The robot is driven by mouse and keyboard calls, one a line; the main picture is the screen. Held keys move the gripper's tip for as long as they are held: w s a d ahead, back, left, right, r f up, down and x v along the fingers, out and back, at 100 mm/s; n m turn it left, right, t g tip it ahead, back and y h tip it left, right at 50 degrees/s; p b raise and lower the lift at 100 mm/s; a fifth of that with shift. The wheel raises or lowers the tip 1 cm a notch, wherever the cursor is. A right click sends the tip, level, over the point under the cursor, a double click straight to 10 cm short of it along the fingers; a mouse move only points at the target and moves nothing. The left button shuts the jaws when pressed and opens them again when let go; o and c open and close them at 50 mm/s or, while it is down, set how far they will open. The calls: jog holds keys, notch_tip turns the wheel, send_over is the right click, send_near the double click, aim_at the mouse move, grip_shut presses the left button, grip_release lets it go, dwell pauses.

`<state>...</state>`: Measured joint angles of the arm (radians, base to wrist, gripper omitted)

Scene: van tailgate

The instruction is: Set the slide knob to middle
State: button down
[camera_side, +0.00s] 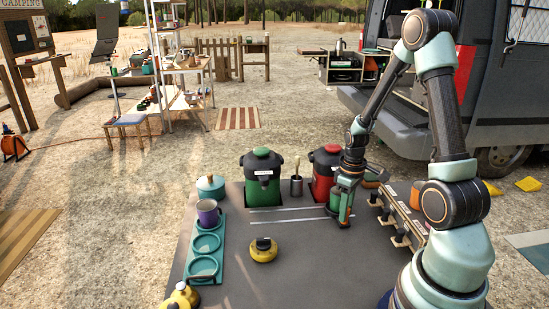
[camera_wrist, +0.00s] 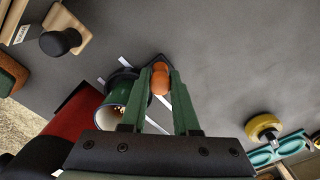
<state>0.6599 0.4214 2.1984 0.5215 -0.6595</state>
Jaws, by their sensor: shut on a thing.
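My gripper (camera_side: 344,226) is low over the grey tabletop at the right end of two pale parallel lines. In the wrist view its green fingers (camera_wrist: 160,80) are closed on a small rounded orange piece (camera_wrist: 160,78). I cannot tell if this piece is the slide knob. A green cup (camera_wrist: 115,108) with a pale inside stands close beside the fingers. A wooden panel (camera_side: 412,219) with several black knobs stands to the right of my gripper. One black knob (camera_wrist: 61,41) on a wooden block shows at the upper left of the wrist view.
Behind stand a green-lidded canister (camera_side: 262,178) and a red canister (camera_side: 325,170), with a dark cup (camera_side: 296,187) between them. A yellow and black knob-like object (camera_side: 263,250) sits at the table's middle. A teal tray (camera_side: 206,268) lies left with a purple mug (camera_side: 208,213).

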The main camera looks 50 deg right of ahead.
jog(key=w+a, duration=0.7)
jog(key=shift+w+a, duration=0.3)
jog(key=shift+a, duration=0.05)
jog(key=c, duration=0.7)
grip_release()
jog(key=shift+o, duration=0.2)
jog(key=shift+r, duration=0.1)
notch_tip(320, 180, up, 12)
